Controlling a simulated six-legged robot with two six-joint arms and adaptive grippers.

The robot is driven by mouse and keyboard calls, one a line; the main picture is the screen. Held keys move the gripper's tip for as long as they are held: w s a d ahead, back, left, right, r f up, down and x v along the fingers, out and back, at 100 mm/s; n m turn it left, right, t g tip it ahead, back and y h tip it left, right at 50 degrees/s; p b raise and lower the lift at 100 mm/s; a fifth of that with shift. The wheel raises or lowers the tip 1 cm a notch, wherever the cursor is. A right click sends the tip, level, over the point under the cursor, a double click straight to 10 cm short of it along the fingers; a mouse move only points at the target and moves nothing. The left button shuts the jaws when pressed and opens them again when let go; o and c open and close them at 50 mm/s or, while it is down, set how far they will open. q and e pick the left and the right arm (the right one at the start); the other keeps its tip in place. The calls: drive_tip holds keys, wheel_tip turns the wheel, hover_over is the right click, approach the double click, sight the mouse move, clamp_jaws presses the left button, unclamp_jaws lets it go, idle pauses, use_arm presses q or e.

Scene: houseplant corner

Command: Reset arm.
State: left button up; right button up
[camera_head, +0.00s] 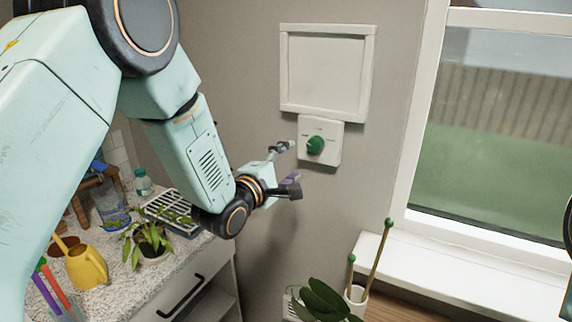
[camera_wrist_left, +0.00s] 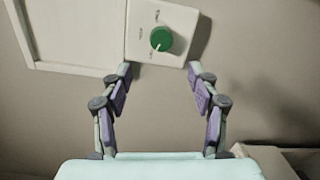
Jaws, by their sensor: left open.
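My left gripper (camera_head: 287,169) is open and empty in front of the wall in the head view, just left of and below a white control plate with a green knob (camera_head: 315,145). In the left wrist view the open fingers of my left gripper (camera_wrist_left: 160,75) stand wide apart. The green knob (camera_wrist_left: 161,38) shows beyond and between the fingertips there, apart from them. My left arm comes in from the left. A dark curved part at the right edge of the head view is too cropped to tell, and I do not see my right gripper.
A white wall frame (camera_head: 326,72) hangs above the plate. At lower left, a counter (camera_head: 115,300) holds a yellow watering can (camera_head: 86,267), a potted plant (camera_head: 150,241), a bottle (camera_head: 143,182) and a rack. A window with a sill (camera_head: 470,262) is at right. A leafy plant (camera_head: 322,300) stands below.

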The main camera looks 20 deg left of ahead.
use_arm(q)
drive_tip(key=shift+s+a, duration=0.1)
drive_tip(key=shift+s, duration=0.3)
drive_tip(key=s+a+f+m+g+y+b, duration=0.1)
drive_tip(key=s+f+m+g+b, duration=0.25)
drive_tip(key=f, duration=0.55)
drive_tip(key=s+a+f+m+g+y, duration=0.1)
drive_tip(key=s+f+m+g, duration=0.1)
drive_tip(key=s+f+m, duration=0.5)
drive_tip(key=s+a+f+m+g+y+b, duration=0.1)
drive_tip(key=s+f+m+g+b, duration=0.2)
drive_tip(key=f, duration=0.7)
drive_tip(key=s+f+m+g+b, duration=0.2)
drive_tip(key=s+f+g+b, duration=0.2)
drive_tip(key=s+f, duration=0.9)
drive_tip(key=s+a+f+m+g+y+b, duration=0.1)
drive_tip(key=s+f+g+b, duration=0.3)
drive_tip(key=s+f+b, duration=0.4)
drive_tip(key=s+f, duration=0.5)
drive_tip(key=s, duration=0.5)
drive_tip(key=shift+s+f+m, duration=0.3)
drive_tip(key=shift+s+m, duration=0.05)
drive_tip(key=shift+s, duration=0.05)
